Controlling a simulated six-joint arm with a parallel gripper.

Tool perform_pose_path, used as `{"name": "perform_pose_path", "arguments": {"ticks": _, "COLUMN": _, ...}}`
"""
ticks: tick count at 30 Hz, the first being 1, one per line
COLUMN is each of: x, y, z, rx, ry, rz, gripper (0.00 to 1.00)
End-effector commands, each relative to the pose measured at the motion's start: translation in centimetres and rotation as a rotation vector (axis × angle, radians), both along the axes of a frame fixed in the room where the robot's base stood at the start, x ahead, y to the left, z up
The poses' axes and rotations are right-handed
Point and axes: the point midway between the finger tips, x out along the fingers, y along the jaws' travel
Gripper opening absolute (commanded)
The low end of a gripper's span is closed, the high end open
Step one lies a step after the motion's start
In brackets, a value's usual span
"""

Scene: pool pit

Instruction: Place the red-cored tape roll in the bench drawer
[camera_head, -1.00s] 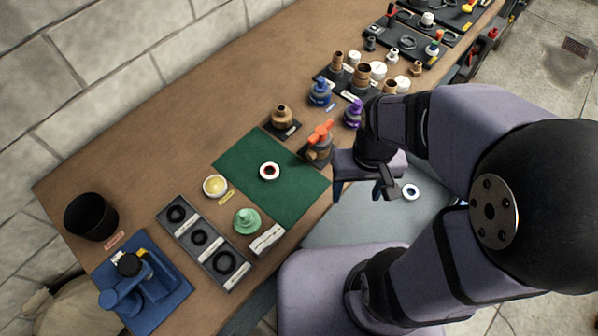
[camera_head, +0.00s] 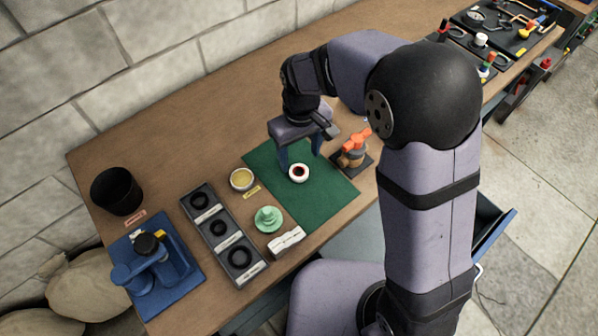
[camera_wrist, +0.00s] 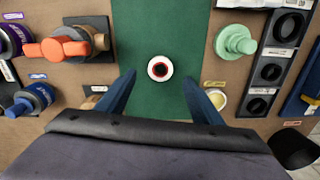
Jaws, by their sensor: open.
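The red-cored tape roll (camera_head: 299,173), white with a dark red centre, lies flat on the green mat (camera_head: 322,208). In the wrist view the roll (camera_wrist: 160,69) shows between and slightly beyond the blue fingertips. My gripper (camera_head: 301,160) is open and empty over the mat, pointing down with a finger to either side of the roll. It also shows in the wrist view (camera_wrist: 160,80). The bench drawer (camera_head: 492,228) stands pulled out at the bench front, mostly hidden behind my arm. Its contents cannot be seen now.
An orange-handled valve (camera_head: 354,150) stands just right of the mat. A green stepped piece (camera_head: 268,218), a yellow-filled dish (camera_head: 242,179) and a grey tray of black rings (camera_head: 224,240) stand to the left. A black cup (camera_head: 118,190) is farther left.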

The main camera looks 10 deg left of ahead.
Motion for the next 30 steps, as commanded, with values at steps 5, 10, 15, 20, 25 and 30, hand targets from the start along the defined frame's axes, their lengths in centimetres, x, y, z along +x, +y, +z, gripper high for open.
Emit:
{"name": "perform_pose_path", "arguments": {"ticks": 5, "x": 0.3, "y": 0.1, "z": 1.0, "rx": -0.005, "ry": 0.01, "rz": 0.118, "gripper": 0.6}}
{"name": "perform_pose_path", "arguments": {"ticks": 10, "x": 0.2, "y": 0.1, "z": 0.9, "rx": -0.007, "ry": 0.011, "rz": 0.143, "gripper": 0.6}}
{"name": "perform_pose_path", "arguments": {"ticks": 15, "x": 0.2, "y": 0.1, "z": -0.1, "rx": -0.007, "ry": 0.014, "rz": 0.142, "gripper": 0.6}}
{"name": "perform_pose_path", "arguments": {"ticks": 20, "x": 0.2, "y": 0.1, "z": -1.1, "rx": -0.007, "ry": 0.011, "rz": 0.141, "gripper": 0.6}}
{"name": "perform_pose_path", "arguments": {"ticks": 25, "x": 0.2, "y": 0.1, "z": -1.4, "rx": -0.007, "ry": 0.011, "rz": 0.14, "gripper": 0.6}}
{"name": "perform_pose_path", "arguments": {"ticks": 30, "x": 0.1, "y": 0.1, "z": -2.8, "rx": -0.009, "ry": 0.016, "rz": 0.14, "gripper": 0.6}}
